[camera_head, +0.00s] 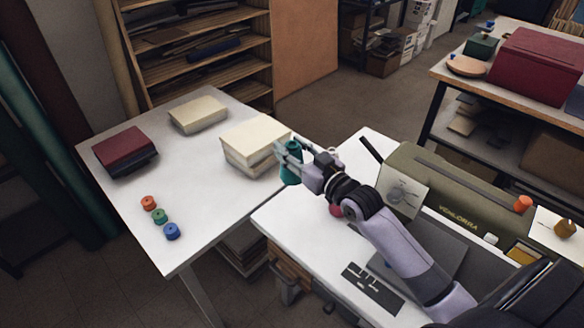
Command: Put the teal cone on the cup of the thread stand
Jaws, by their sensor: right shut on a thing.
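The teal cone (291,173) is held upright in my right gripper (284,154), whose fingers close around its upper part. The cone is in front of the cream stack's right side, near the gap between the left table and the machine table. I cannot clearly make out the thread stand or its cup. A small pale thing (337,155) shows just behind my right wrist, mostly hidden, and a pink-red thing (336,211) shows under my right arm. My left gripper is out of view.
The left white table (195,190) bears a cream stack (254,145), a cream block (198,115), a dark red book (124,150) and three small spools (160,216). An olive machine (450,190) stands on the right white table (300,225). The left table's middle is clear.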

